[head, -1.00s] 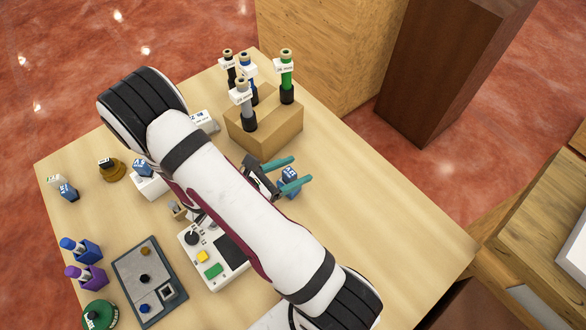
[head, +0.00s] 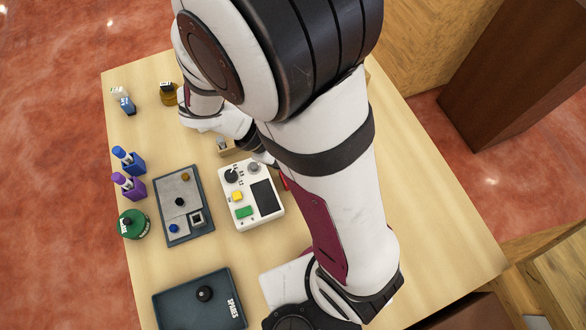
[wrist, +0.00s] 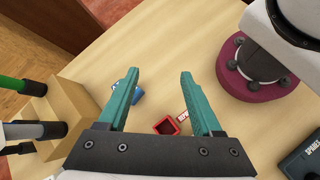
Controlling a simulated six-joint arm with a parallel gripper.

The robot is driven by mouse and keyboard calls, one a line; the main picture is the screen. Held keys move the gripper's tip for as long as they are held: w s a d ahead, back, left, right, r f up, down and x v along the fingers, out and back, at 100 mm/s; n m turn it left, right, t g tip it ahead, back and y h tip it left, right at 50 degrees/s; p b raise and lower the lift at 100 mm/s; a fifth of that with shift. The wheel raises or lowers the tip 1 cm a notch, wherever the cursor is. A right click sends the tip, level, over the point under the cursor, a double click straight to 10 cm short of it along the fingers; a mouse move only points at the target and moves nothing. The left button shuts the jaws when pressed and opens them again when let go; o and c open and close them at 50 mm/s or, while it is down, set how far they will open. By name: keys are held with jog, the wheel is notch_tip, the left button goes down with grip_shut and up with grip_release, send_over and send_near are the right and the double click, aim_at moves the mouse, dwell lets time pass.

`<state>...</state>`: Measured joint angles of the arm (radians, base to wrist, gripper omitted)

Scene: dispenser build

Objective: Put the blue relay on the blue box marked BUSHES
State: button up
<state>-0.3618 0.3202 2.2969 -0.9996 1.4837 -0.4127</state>
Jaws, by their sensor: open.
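My gripper (wrist: 160,74) is open and empty in the wrist view, above the table. A small blue piece (wrist: 138,96) lies on the table beyond and partly behind the left finger; its marking cannot be read. In the head view my arm hides my gripper and that piece. A blue block with a white label (head: 125,103) is at the far left. A blue holder with a blue marker (head: 134,166) stands nearer on the left side. I cannot tell which blue thing is the relay, and no BUSHES marking is legible.
A small open red box (wrist: 167,126) lies between the fingers in the wrist view. A cardboard block with tools (wrist: 66,108) is at left. The head view shows a control box (head: 250,208), a grey panel (head: 163,222) and a SPARES tray (head: 162,306).

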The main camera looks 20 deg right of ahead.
jog(key=s+a+r+m+t+y, duration=0.3)
jog(key=s+a+r+m+y, duration=0.3)
jog(key=m+y, duration=0.4)
jog(key=s+a+m, duration=0.1)
jog(key=a+m, duration=0.1)
jog(key=m, duration=0.2)
jog(key=shift+a+t+y, duration=0.15)
jog(key=shift+t+y, duration=0.15)
jog(key=shift+t, duration=0.1)
jog(key=shift+r, duration=0.1)
